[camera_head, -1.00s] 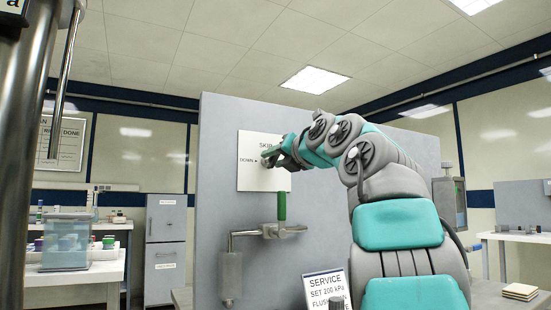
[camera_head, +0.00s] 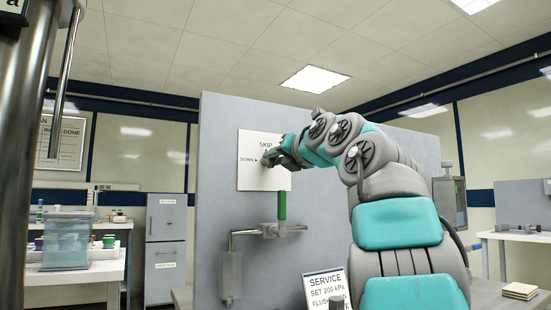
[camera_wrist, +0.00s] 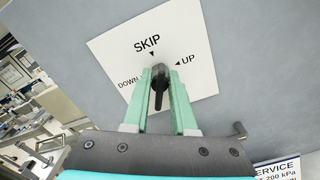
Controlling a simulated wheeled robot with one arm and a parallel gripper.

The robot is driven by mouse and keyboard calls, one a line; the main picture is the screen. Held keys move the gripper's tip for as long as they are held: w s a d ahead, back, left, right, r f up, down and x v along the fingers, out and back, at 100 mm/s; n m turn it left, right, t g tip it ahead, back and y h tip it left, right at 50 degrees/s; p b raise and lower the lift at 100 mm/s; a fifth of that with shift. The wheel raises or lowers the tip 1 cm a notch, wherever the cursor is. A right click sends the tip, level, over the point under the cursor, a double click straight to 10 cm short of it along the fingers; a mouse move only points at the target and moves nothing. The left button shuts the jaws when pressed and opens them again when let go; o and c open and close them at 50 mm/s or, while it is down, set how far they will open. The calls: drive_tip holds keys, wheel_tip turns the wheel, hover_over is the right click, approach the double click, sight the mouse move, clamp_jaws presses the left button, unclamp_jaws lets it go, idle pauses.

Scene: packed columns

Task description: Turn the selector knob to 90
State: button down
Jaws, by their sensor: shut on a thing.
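The selector knob (camera_wrist: 159,88) is dark, with a pointed grip, on a white label plate (camera_wrist: 105,55) marked SKIP at the top, UP at the right and DOWN at the left. No 90 mark is readable. The plate (camera_head: 252,178) also shows in the head view, on a grey upright panel. My gripper (camera_wrist: 160,78) has green fingers on either side of the knob and is shut on it. In the head view my gripper (camera_head: 270,158) is at the plate, hiding the knob. Which mark the knob points at is hard to tell.
Below the plate, a pipe with a green-handled valve (camera_head: 281,207) sticks out from the panel (camera_head: 215,140). A service sign (camera_head: 325,290) stands below right. A bench with a clear container (camera_head: 65,243) is at the left.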

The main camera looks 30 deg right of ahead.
drive_tip(key=shift+d+n, duration=0.15)
drive_tip(key=shift+n, duration=0.35)
drive_tip(key=shift+a+n, duration=0.2)
drive_tip(key=shift+n, duration=1.9)
drive_tip(key=shift+r, duration=0.1)
drive_tip(key=c, duration=1)
unclamp_jaws()
drive_tip(key=shift+o, duration=0.2)
drive_tip(key=shift+b, duration=0.3)
drive_tip(key=s+b, duration=0.2)
drive_tip(key=s, duration=0.5)
drive_tip(key=shift+s+d, duration=0.15)
drive_tip(key=shift+s, duration=0.25)
